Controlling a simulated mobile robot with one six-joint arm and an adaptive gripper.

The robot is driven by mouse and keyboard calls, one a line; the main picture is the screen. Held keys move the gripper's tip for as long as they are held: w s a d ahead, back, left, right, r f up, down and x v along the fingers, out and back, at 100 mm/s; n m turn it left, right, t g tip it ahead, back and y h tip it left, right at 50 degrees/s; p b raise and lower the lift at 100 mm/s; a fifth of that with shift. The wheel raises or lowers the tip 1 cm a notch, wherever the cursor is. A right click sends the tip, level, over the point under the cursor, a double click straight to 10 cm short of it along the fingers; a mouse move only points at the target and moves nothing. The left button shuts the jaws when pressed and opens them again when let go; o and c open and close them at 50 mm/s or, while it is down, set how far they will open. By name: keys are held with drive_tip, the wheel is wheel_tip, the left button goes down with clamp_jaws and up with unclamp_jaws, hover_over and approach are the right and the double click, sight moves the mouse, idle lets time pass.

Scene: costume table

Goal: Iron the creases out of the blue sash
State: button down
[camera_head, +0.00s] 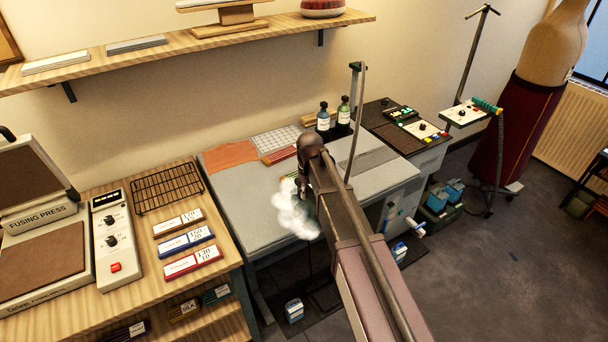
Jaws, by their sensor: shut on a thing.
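My gripper (303,187) is over the grey padded ironing table (232,208), near its front edge, and partly hidden by my own arm. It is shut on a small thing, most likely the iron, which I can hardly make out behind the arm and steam. A white cloud of steam (293,215) hangs just below and in front of my gripper. I cannot make out the blue sash; the arm and steam cover that part of the table. A thin hose (357,120) runs down from a post at the back of the table.
An orange cloth (231,158), a white grid (277,140) and two bottles (323,117) (343,112) sit along the table's back. A fusing press (38,235) and colored label blocks (186,242) are on the left bench. A dress form (520,110) stands at right. The table's left part is bare.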

drive_tip(key=shift+n, duration=0.3)
drive_tip(key=w, duration=0.2)
drive_tip(key=w+a, duration=0.1)
drive_tip(key=w, duration=0.1)
drive_tip(key=w+r, duration=0.1)
drive_tip(key=w, duration=0.1)
drive_tip(key=shift+w+a+p, duration=0.35)
drive_tip(key=shift+w+a, duration=0.05)
drive_tip(key=shift+f, duration=0.2)
drive_tip(key=shift+f+b, duration=1.9)
drive_tip(key=shift+b, duration=0.2)
drive_tip(key=shift+s+f+b, duration=0.1)
drive_tip(key=shift+f+b, duration=0.3)
drive_tip(key=shift+b, duration=0.05)
idle(1.5)
drive_tip(key=shift+r, duration=0.2)
idle(1.2)
drive_tip(key=shift+r+p, duration=2.3)
drive_tip(key=shift+p, duration=0.25)
